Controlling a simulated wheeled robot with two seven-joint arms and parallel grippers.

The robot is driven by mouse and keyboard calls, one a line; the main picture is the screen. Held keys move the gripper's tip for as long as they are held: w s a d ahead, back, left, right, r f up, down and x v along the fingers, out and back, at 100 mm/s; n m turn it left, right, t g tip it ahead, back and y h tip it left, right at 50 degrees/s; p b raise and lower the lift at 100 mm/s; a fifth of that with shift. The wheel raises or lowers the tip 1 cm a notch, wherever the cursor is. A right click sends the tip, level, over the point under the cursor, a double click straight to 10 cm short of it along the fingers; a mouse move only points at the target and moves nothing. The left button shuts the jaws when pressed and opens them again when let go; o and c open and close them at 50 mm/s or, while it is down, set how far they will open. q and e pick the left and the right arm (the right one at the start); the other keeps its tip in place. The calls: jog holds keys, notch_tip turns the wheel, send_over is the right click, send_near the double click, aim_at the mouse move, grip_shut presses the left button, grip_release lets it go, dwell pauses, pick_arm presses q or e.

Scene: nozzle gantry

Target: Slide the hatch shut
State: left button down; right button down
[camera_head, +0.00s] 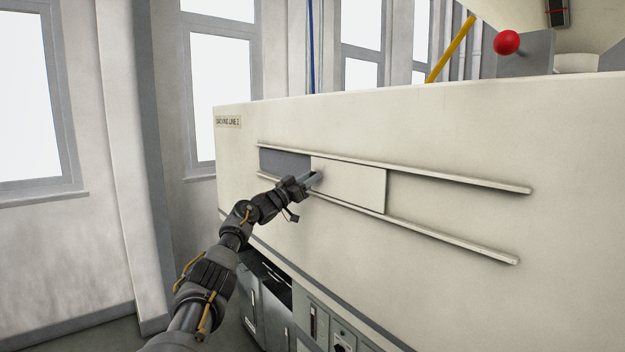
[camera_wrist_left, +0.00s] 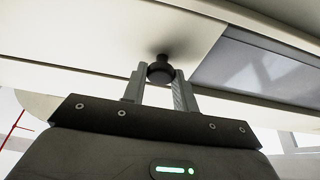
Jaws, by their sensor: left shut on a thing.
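The hatch (camera_head: 350,183) is a pale sliding panel between two long rails on the front of a cream machine. It also shows in the left wrist view (camera_wrist_left: 105,50). A dark grey opening (camera_head: 284,161) shows to the left of the hatch in the head view, and in the left wrist view (camera_wrist_left: 250,68) it lies to the right. My left gripper (camera_head: 316,178) is at the hatch's left end. In the left wrist view its fingers are shut on the hatch's round black knob (camera_wrist_left: 160,70). My right gripper is in neither view.
The upper rail (camera_head: 450,177) and lower rail (camera_head: 450,236) run on well to the right of the hatch. Below stand dark cabinets (camera_head: 265,290) and a control panel (camera_head: 325,325). A red ball knob (camera_head: 507,42) sits above the machine.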

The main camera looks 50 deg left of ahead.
pick_arm(q)
jog(key=c, duration=1.5)
grip_release()
jog(key=shift+s+a+r, duration=0.1)
jog(key=shift+a+r, duration=0.1)
jog(key=shift+r, duration=0.05)
jog(key=shift+o, duration=1.2)
jog(key=shift+f, duration=0.1)
jog(key=shift+o, duration=0.7)
jog(key=shift+a+f, duration=0.15)
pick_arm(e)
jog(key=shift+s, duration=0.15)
pick_arm(q)
jog(key=b+v, duration=0.8)
jog(key=v, duration=0.2)
jog(key=shift+s+f, duration=0.25)
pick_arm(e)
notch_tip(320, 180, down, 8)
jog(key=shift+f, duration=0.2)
